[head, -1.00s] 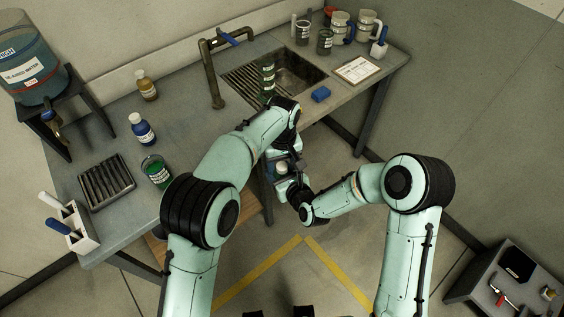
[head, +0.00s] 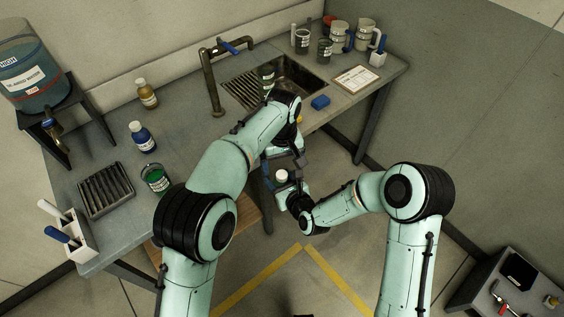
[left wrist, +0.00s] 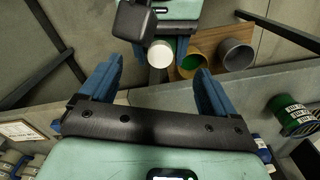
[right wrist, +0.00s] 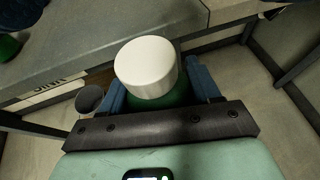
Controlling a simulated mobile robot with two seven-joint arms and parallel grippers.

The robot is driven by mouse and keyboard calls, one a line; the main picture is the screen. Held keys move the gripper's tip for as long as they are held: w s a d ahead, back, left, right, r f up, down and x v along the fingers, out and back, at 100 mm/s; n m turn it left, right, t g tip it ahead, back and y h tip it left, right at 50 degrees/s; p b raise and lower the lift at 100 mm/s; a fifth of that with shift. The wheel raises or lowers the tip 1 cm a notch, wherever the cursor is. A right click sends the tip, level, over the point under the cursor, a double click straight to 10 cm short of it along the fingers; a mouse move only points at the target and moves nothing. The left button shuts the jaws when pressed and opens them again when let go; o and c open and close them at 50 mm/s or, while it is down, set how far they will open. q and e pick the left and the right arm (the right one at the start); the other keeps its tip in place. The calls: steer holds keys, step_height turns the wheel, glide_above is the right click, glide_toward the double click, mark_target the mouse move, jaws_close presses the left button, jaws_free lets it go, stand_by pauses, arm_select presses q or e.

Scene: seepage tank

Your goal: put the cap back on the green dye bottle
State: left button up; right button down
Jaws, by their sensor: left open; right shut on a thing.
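The green dye bottle (right wrist: 178,97) is held upright between the blue fingers of my right gripper (right wrist: 156,80). Its white cap (right wrist: 147,66) sits on top of the bottle, looking straight; I cannot tell how tightly it is seated. The cap also shows in the head view (head: 281,176) and in the left wrist view (left wrist: 160,54). My left gripper (left wrist: 160,70) is open and empty, its fingers spread wide. It is close to the cap but apart from it. The bottle's body is mostly hidden in the head and left wrist views.
The workbench (head: 190,150) lies beyond my arms, with a beaker of green liquid (head: 157,180), a blue bottle (head: 142,137), an amber bottle (head: 147,93) and a black rack (head: 105,190). The sink (head: 298,80) and a blue sponge (head: 320,103) are at the right. The bottle is held in front of the bench edge.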

arm_select(q)
step_height(320, 180, up, 12)
stand_by(0.8)
stand_by(0.4)
